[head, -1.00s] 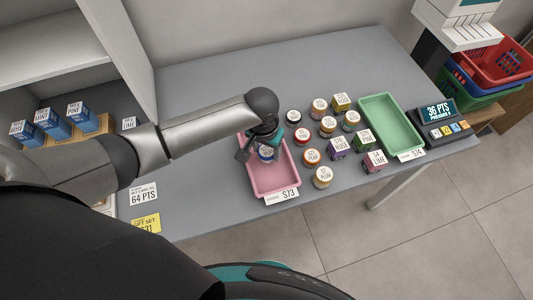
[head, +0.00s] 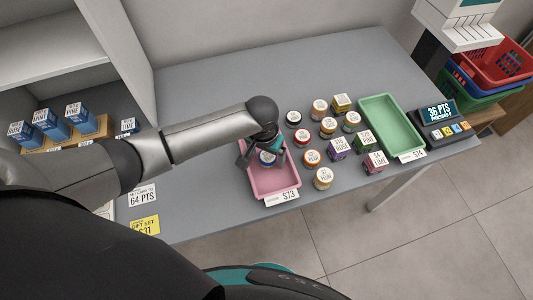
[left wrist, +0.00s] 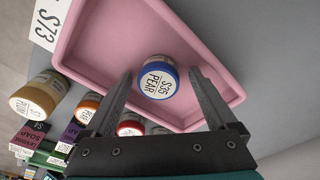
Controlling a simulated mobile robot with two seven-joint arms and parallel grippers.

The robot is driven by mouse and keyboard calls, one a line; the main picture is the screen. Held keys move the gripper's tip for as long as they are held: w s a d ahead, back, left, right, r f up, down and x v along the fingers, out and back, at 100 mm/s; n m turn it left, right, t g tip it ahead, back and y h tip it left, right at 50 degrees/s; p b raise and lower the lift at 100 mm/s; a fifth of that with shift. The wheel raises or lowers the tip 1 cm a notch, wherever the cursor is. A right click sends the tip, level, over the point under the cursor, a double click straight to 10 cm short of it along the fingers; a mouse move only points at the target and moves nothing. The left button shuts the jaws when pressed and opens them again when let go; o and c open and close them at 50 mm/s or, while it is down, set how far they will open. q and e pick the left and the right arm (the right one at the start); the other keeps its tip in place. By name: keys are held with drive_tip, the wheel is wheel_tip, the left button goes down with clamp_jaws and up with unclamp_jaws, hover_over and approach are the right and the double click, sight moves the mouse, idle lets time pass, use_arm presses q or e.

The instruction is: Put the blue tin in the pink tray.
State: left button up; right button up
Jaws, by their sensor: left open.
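The blue tin (head: 267,159) has a white lid label reading PEAR. It is inside the pink tray (head: 284,187), toward its far end. In the left wrist view the tin (left wrist: 157,82) appears upright over the tray floor (left wrist: 110,50), near a side wall. My left gripper (head: 262,157) reaches down into the tray. Its fingers are open, one on each side of the tin, with a gap visible on both sides in the left wrist view (left wrist: 160,76). The gripper partly hides the tin in the head view. My right gripper is not in view.
Several tins and small boxes stand right of the tray, the nearest a cream tin (head: 322,178). A green tray (head: 391,125) and a points display (head: 441,115) are farther right. Blue boxes (head: 47,123) stand on the left shelf.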

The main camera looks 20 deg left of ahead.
sight(264, 160)
use_arm(q)
drive_tip(key=shift+r, duration=0.1)
wheel_tip(264, 160, up, 12)
drive_tip(key=s+p, duration=0.1)
drive_tip(key=p, duration=0.2)
drive_tip(key=shift+s, duration=0.2)
